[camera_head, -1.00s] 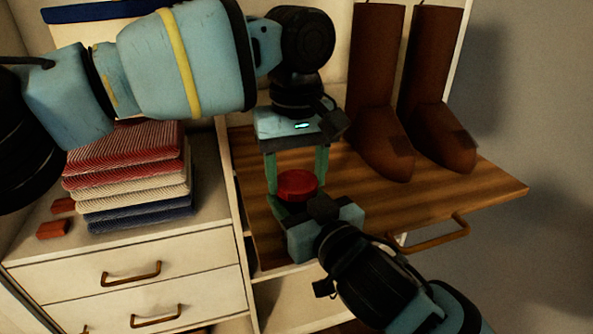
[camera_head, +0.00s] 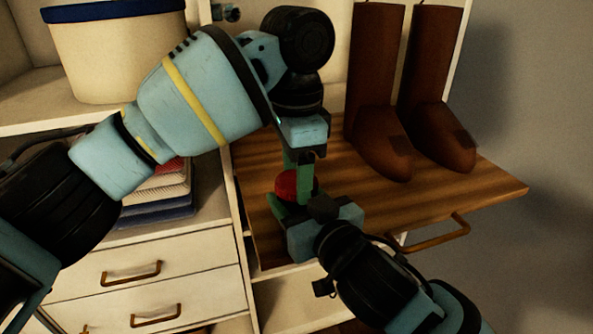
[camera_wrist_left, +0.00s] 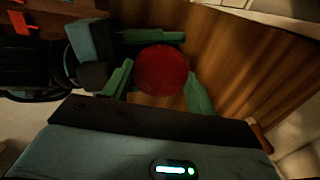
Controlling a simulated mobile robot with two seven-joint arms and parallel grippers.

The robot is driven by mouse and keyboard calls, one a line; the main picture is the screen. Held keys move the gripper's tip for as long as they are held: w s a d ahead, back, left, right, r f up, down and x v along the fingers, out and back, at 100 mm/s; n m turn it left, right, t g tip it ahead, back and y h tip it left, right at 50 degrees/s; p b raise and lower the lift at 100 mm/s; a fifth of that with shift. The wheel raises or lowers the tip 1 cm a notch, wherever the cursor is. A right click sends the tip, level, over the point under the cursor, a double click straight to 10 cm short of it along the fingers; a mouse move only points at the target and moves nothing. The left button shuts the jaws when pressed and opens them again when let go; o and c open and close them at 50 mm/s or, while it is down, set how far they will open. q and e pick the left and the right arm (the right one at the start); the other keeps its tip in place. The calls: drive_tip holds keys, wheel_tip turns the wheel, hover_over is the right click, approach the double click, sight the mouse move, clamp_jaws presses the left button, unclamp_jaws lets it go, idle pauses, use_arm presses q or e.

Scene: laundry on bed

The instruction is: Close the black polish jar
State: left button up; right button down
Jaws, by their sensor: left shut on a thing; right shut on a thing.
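A round red lid (camera_head: 286,185) shows between my two grippers, above the wooden board. In the left wrist view the red lid (camera_wrist_left: 161,70) lies between the two green fingers of my left gripper (camera_wrist_left: 159,88). My left gripper (camera_head: 297,178) points down from above and is shut on the lid. My right gripper (camera_head: 289,200) comes in from the lower right, with its green fingers at the level just below the lid, shut on the jar. The black jar body is hidden under the lid and behind the fingers, so I cannot tell how the lid sits on it.
Brown boots (camera_head: 378,120) stand on the wooden pull-out board (camera_head: 460,185), to the right of my grippers. A folded cloth stack (camera_head: 180,195) lies at the left, partly behind my left arm. A round cream box (camera_head: 115,55) stands on the upper left shelf.

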use_arm(q)
drive_tip(key=shift+m, duration=0.9)
drive_tip(key=o, duration=1.1)
drive_tip(key=shift+r, duration=2.25)
drive_tip(key=shift+c, duration=0.6)
drive_tip(key=shift+c, duration=0.8)
wheel_tip(320, 180, up, 4)
drive_tip(key=n, duration=0.6)
drive_tip(key=shift+f+n, duration=0.25)
drive_tip(key=shift+n, duration=0.05)
drive_tip(key=shift+f, duration=0.1)
